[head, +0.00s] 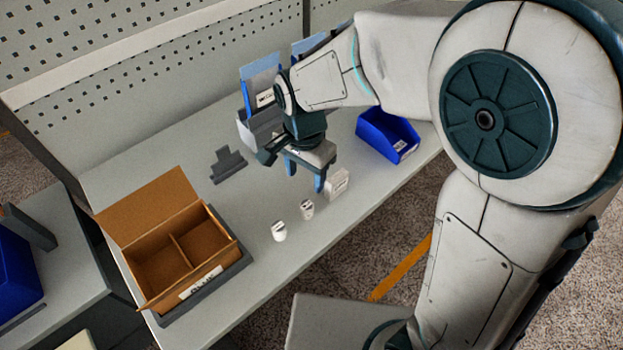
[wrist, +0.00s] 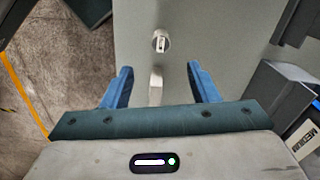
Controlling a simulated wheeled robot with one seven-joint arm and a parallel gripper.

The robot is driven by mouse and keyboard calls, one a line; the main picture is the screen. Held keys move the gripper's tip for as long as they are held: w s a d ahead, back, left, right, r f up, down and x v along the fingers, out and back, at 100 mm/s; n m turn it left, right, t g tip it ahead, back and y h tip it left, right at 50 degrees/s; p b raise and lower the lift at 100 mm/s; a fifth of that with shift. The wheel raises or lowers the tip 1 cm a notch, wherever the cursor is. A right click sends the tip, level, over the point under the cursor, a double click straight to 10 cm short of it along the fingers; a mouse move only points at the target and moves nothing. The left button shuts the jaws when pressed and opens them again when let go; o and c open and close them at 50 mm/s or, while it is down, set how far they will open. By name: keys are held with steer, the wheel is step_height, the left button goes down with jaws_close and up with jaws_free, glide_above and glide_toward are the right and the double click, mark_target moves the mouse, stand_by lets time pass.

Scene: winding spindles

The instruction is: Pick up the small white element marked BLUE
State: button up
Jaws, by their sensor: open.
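Three small white elements stand in a row near the table's front edge in the head view: a rounded one (head: 279,231), a middle one with a dark mark (head: 307,209), and a blockier one (head: 336,184). Their markings are too small to read, so I cannot tell which says BLUE. My gripper (head: 305,180) is open above the table, behind the row. In the wrist view, my gripper's (wrist: 161,88) blue fingers stand apart, with a narrow white element (wrist: 155,88) seen between them, partly hidden. Another white element with a dark mark (wrist: 161,41) lies beyond the fingertips.
A two-compartment cardboard box (head: 203,240) with a label stands on a dark tray at the left. A blue bin (head: 388,133) stands right of my gripper. The table (head: 250,275) between box and front edge is clear.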

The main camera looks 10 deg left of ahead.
mark_target(306, 206)
step_height(306, 206, down, 8)
steer(key=shift+f, duration=0.1)
steer(key=shift+w+f+p, duration=0.1)
steer(key=shift+f+p, duration=0.6)
steer(key=shift+f, duration=2)
steer(key=c, duration=1)
